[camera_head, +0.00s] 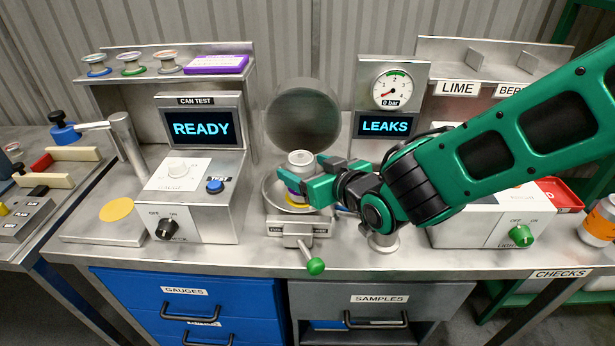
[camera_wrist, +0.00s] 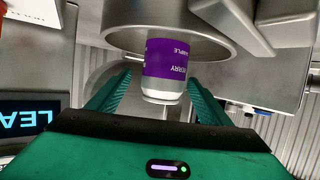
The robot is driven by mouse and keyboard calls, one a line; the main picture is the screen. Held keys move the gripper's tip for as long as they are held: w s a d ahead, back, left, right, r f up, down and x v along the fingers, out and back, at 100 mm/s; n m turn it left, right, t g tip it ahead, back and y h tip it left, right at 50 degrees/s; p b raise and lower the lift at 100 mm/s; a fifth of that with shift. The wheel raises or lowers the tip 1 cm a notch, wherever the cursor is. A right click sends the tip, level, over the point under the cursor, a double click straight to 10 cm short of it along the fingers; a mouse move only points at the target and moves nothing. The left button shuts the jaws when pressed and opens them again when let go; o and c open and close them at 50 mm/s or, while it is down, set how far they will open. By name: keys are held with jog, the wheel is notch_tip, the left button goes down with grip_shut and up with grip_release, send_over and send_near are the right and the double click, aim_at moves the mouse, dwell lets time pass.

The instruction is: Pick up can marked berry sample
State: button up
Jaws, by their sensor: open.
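The can marked berry sample (camera_head: 299,165) stands upright in the round metal chamber (camera_head: 271,190) of the leak tester; its silver top shows above my gripper. In the wrist view the can (camera_wrist: 166,66) has a purple label, with "BERRY" and "SAMPLE" partly readable, and a silver end. My green gripper (camera_head: 325,178) reaches in from the right at the can. In the wrist view its two fingers (camera_wrist: 152,98) are apart, one on each side of the can, with gaps visible. The can's lower part is partly hidden by the gripper in the head view.
The chamber's round lid (camera_head: 303,113) stands open behind the can. A green-knobbed lever (camera_head: 315,266) sticks out in front. The CAN TEST box (camera_head: 200,128) reads READY at left; the LEAKS screen (camera_head: 385,126) and gauge (camera_head: 398,89) stand behind my arm.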

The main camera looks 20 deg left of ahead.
jog(key=shift+x, duration=2.95)
jog(key=shift+s+a+f, duration=0.1)
jog(key=shift+s+f, duration=0.05)
jog(key=shift+s, duration=0.05)
jog(key=c, duration=1.4)
